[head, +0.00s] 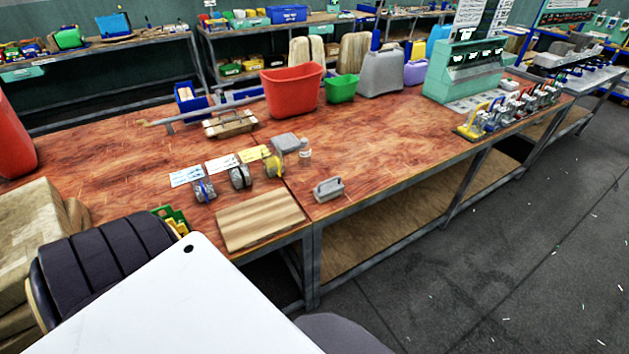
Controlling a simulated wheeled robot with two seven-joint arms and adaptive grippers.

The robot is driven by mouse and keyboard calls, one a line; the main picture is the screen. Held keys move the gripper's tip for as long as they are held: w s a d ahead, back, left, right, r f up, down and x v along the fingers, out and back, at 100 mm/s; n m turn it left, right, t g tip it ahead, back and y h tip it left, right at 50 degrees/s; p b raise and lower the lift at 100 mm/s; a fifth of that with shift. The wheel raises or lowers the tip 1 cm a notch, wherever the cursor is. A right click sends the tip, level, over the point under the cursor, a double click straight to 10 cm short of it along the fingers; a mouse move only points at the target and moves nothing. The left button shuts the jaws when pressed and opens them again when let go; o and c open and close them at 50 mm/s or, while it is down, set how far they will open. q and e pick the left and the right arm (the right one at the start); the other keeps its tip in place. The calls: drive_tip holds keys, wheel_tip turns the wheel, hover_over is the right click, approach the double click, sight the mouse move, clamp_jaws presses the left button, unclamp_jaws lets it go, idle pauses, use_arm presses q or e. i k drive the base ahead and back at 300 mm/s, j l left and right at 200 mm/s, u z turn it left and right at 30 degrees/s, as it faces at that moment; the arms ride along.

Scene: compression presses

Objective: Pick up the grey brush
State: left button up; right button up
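The grey brush (328,189) is a small grey block with an arched handle on top. It lies near the front edge of the red-brown wooden workbench (385,135), right of the light wooden board. Nothing covers it and nothing touches it from the sides. Neither of my grippers shows in the head view, so nothing is seen holding the brush.
A wooden board (260,219) lies left of the brush. A teal press (466,70) stands right. The bench right of the brush is clear.

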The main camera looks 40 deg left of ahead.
sight(326, 190)
drive_tip(key=i+u, duration=0.2)
drive_tip(key=u, duration=0.25)
drive_tip(key=i+u, duration=0.15)
drive_tip(key=u, duration=0.25)
drive_tip(key=i+l+u, duration=0.15)
drive_tip(key=u, duration=0.3)
drive_tip(key=i+l+u, duration=0.15)
drive_tip(key=u, duration=0.3)
drive_tip(key=i+l+u, duration=0.25)
drive_tip(key=l+u, duration=0.25)
drive_tip(key=i+j, duration=0.05)
drive_tip(key=j, duration=0.05)
